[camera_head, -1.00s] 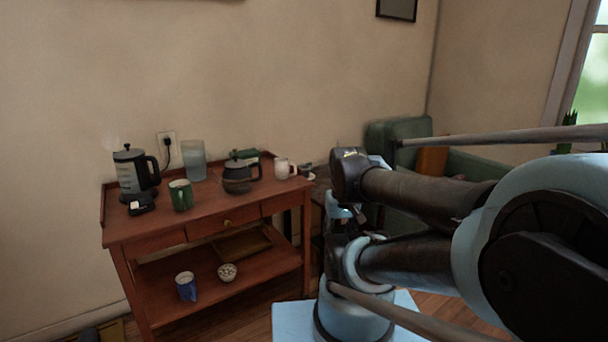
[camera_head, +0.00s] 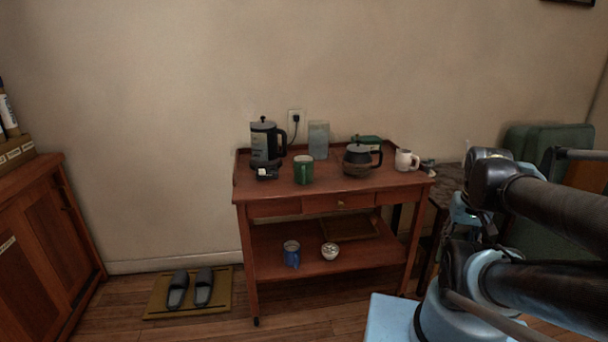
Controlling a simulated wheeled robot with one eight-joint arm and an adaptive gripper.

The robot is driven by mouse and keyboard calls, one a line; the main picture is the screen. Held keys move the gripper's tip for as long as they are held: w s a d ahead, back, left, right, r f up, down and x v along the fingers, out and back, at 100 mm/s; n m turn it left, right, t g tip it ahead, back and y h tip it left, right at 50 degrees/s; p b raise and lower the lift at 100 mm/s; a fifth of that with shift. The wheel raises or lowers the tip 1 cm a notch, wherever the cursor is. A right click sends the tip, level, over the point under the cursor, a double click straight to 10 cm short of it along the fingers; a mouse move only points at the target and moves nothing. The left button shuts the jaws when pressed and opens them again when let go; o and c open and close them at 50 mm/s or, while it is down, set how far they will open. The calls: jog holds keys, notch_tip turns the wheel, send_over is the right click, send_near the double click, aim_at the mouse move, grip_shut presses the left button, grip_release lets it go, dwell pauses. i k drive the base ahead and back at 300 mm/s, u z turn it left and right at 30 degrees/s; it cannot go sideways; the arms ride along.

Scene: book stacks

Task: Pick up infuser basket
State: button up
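I cannot surely pick out an infuser basket. A dark teapot (camera_head: 357,160) with a lid and handle stands on the top of the wooden cart (camera_head: 339,203). My arm is folded at the right of the view, in front of the cart's right side. The end of my arm, where my gripper seems to be (camera_head: 463,212), is small and partly hidden by my own links. I cannot see its fingers clearly, and it is apart from the things on the cart.
A blue mug (camera_head: 292,254) and a bowl (camera_head: 330,251) stand below. Slippers (camera_head: 190,288) lie left; a cabinet (camera_head: 45,240) stands far left.

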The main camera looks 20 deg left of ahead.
aim_at(428, 165)
jog(key=z, duration=0.1)
jog(key=k, duration=0.35)
jog(key=u, duration=0.45)
jog(key=i, duration=1.65)
jog(key=z, duration=0.55)
